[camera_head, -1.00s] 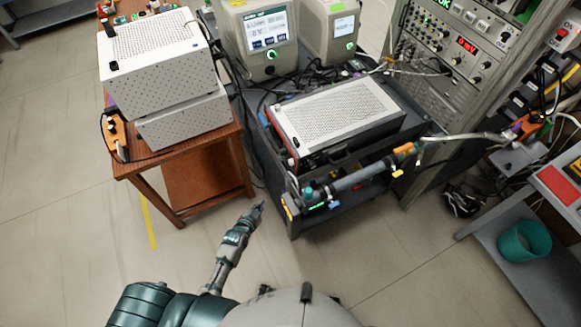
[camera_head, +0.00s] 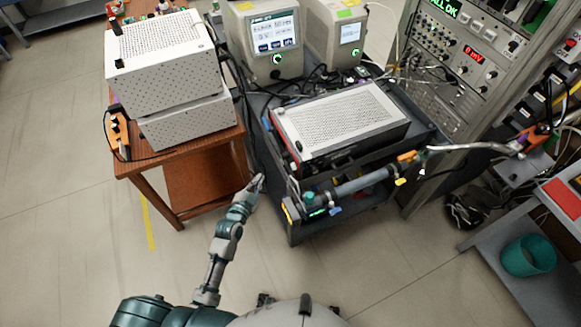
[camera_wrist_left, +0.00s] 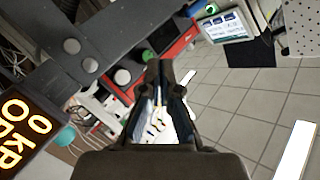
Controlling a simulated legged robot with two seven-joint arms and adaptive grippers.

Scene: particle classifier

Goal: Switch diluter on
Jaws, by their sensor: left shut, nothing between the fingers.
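No label marks which device is the diluter, and I cannot pick out its switch. A dark cart (camera_head: 290,232) carries a low perforated box (camera_head: 335,120) with a red edge. A pipe (camera_head: 362,183) with a teal cap and a small green-lit display (camera_head: 318,212) lies along the cart's front. My left gripper (camera_head: 257,181) is shut and empty, at the cart's left side, beside its front left corner. In the left wrist view its fingers (camera_wrist_left: 163,75) point toward a dark frame with grey round parts (camera_wrist_left: 90,65). An orange-lit display (camera_wrist_left: 22,128) shows at left. My right gripper is out of view.
A wooden table (camera_head: 190,155) with two stacked white perforated boxes (camera_head: 165,60) stands left of the cart. Two screen units (camera_head: 265,40) stand behind the low box, among loose cables. An instrument rack (camera_head: 460,60) is at right. The floor in front is clear.

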